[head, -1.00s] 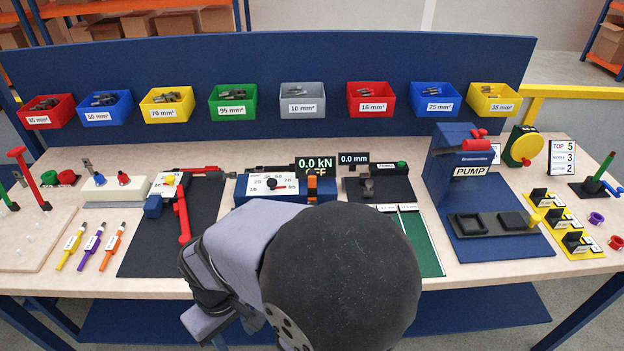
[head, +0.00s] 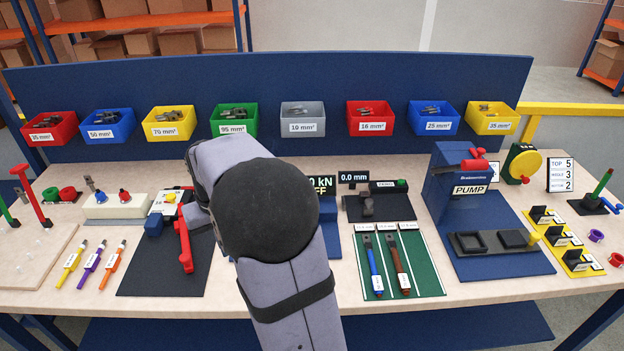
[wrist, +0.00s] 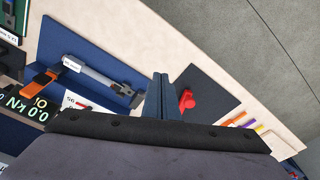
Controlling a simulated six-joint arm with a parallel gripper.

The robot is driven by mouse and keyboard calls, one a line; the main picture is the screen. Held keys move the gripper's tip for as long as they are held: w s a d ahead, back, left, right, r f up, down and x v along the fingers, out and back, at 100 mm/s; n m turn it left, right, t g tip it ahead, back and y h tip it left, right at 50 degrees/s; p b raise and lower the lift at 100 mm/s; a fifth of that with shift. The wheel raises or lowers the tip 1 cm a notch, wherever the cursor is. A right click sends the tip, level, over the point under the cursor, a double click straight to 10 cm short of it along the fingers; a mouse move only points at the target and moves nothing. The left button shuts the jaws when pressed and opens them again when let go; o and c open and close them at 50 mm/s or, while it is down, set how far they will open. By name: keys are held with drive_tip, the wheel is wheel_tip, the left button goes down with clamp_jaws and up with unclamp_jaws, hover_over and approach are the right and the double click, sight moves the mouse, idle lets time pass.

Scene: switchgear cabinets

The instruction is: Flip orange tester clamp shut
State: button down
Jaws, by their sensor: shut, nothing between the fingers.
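The tester's orange clamp (wrist: 38,82) shows in the wrist view at the left, as an orange bar by one end of a blue tester bed (wrist: 92,42). Whether it stands up or lies over cannot be told from this angle. A grey rod-like piece with a white label (wrist: 92,75) lies along the bed beside the clamp. My gripper (wrist: 161,82) is shut and empty, to the right of the clamp and apart from it, between the bed and a black mat. In the head view my arm hides the gripper, the clamp and most of the tester; part of its display (head: 321,185) shows.
A red-handled tool (head: 184,245) lies on the black mat (head: 150,280) left of my arm. Right of it is a green mat (head: 425,275) with a blue and a brown marked piece. The blue pump unit (head: 465,190) stands farther right. Colored bins line the back panel.

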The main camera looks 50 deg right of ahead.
drive_tip(key=w+d+r+m, duration=0.1)
drive_tip(key=w+d+r, duration=0.15)
drive_tip(key=d, duration=0.55)
drive_tip(key=w+d+r+m, duration=0.2)
drive_tip(key=w+d, duration=0.2)
drive_tip(key=d, duration=0.3)
drive_tip(key=s+d+r+m+h, duration=0.1)
drive_tip(key=d, duration=0.7)
drive_tip(key=s+d+r+m+t+h+p, duration=0.1)
drive_tip(key=s+d+r, duration=0.1)
drive_tip(key=d, duration=0.7)
drive_tip(key=shift+d+r+m, duration=0.25)
drive_tip(key=shift+r+m, duration=0.05)
drive_tip(key=shift+f, duration=0.1)
drive_tip(key=p+x, duration=0.3)
drive_tip(key=x, duration=0.7)
drive_tip(key=shift+p, duration=0.35)
drive_tip(key=shift+s+a+p, duration=0.55)
drive_tip(key=shift+s+a, duration=0.8)
drive_tip(key=shift+a, duration=0.1)
drive_tip(key=shift+s+b, duration=0.1)
drive_tip(key=shift+b, duration=0.45)
